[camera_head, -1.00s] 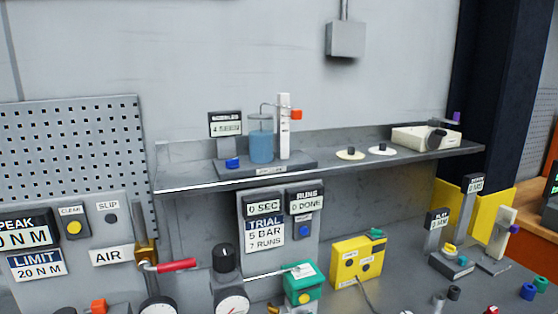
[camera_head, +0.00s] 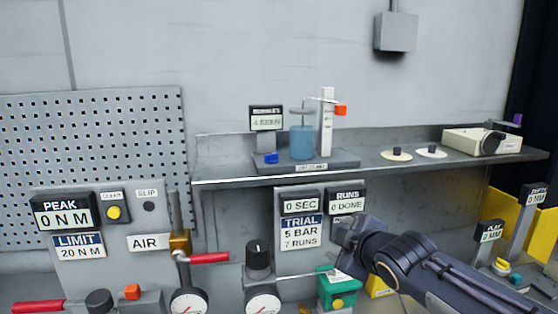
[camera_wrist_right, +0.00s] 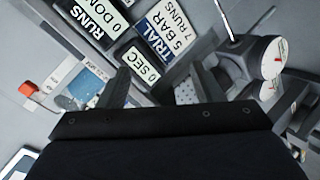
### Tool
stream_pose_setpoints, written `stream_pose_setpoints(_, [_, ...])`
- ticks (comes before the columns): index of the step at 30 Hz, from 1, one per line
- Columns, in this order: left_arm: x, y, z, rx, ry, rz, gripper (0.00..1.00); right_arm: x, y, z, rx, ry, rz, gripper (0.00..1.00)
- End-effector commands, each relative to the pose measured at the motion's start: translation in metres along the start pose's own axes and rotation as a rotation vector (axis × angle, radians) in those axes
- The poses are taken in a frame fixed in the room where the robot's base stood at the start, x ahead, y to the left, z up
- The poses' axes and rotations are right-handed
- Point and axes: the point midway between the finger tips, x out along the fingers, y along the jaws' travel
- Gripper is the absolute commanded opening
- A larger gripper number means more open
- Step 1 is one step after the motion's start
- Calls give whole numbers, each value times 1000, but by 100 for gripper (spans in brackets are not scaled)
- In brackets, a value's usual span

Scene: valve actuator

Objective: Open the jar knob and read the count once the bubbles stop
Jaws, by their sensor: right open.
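The jar (camera_head: 302,142) with blue liquid stands on a grey base on the shelf. A blue knob (camera_head: 271,158) sits at the base's left. An orange knob (camera_head: 341,110) is on the white post (camera_head: 327,122) right of the jar. A small display (camera_head: 266,118) behind them is too blurred to read surely. My right gripper (camera_head: 350,236) is below the shelf in front of the lower panel, clear of the jar. In the right wrist view its fingers (camera_wrist_right: 163,84) are spread and empty; the jar (camera_wrist_right: 88,92) and orange knob (camera_wrist_right: 27,88) show at left. My left gripper is out of view.
The panel reads 0 SEC (camera_head: 300,205) and RUNS 0 DONE (camera_head: 347,200). The shelf edge (camera_head: 240,181) lies above my right gripper. A green box (camera_head: 337,293) and gauges (camera_head: 263,302) are below.

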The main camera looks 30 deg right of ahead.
Motion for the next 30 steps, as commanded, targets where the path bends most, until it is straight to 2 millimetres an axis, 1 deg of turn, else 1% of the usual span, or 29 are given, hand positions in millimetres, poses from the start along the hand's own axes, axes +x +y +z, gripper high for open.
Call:
stream_pose_setpoints(1, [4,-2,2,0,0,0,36,15,26,-7,-155,22,74,60])
stream_pose_setpoints(2, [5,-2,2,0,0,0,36,22,43,-13,-265,37,126,60])
stream_pose_setpoints(3, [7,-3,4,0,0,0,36,33,66,-24,-435,56,199,60])
stream_pose_setpoints(5, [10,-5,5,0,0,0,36,50,98,-43,-730,80,315,60])
stream_pose_setpoints(6, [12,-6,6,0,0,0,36,61,114,-58,-941,94,390,60])
stream_pose_setpoints(7, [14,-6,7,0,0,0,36,68,124,-69,-1098,103,443,60])
stream_pose_setpoints(8, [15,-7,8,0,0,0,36,76,131,-80,-1248,111,489,60])
stream_pose_setpoints(9, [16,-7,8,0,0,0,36,85,135,-92,-1434,123,542,60])
stream_pose_setpoints(12, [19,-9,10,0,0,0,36,105,135,-114,-1812,151,639,60])
stream_pose_setpoints(15, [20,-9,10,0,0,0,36,117,129,-126,-2045,177,693,60])
stream_pose_setpoints(19, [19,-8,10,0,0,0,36,125,125,-132,-2162,194,717,60])
stream_pose_setpoints(23, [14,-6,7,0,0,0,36,137,126,-142,-2169,197,718,60])
stream_pose_setpoints(30, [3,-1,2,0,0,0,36,169,131,-164,-2165,196,717,60])
